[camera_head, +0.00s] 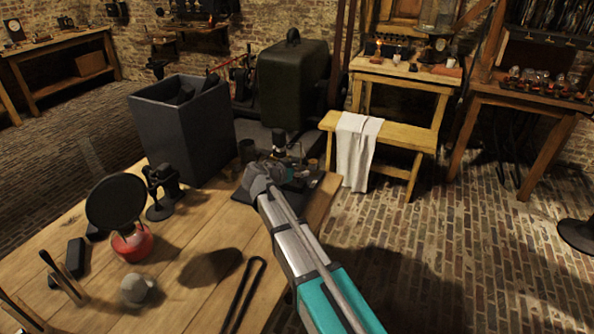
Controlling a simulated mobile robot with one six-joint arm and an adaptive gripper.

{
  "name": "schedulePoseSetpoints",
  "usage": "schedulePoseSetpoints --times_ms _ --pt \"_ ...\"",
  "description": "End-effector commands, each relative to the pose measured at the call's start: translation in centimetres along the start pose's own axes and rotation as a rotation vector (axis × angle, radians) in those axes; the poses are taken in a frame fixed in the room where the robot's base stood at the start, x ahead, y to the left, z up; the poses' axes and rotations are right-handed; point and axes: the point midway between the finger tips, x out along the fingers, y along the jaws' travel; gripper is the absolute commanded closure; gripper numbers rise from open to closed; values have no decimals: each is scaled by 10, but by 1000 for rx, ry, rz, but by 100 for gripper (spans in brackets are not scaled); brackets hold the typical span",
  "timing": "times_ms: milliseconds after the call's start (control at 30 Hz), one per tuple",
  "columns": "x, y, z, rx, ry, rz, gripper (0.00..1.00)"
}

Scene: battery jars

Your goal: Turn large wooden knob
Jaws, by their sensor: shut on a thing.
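My arm reaches in from the lower right, and my gripper (286,170) is at the right end of the wooden workbench. It is low over a dark flat base (243,196) that carries small dark and metallic parts. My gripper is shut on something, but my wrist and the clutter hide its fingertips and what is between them. A small brownish piece (312,164) shows just right of my gripper. I cannot tell whether it is part of the large wooden knob, which I cannot make out clearly. A dark upright part with a pale band (279,143) stands just behind my gripper.
On the workbench (205,228) are a large grey open box (185,140), a black round disc (117,202) above a red canister (132,243), a grey lump (137,289) and long black tongs (243,296). A wooden bench with a white cloth (357,150) stands behind.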

Motion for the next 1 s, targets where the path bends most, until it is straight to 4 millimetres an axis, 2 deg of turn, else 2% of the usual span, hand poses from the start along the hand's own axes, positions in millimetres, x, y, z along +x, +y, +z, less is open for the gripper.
schedulePoseSetpoints --times_ms 167,200,367,767,1000 --pt "0 -2 0 0 -1 -4 87" --pt "0 -2 0 0 -1 -4 32" --pt "0 -1 0 0 -1 -4 5" --pt "0 0 0 -1 -1 -2 5" --pt "-5 0 -12 -1 -1 -2 5"
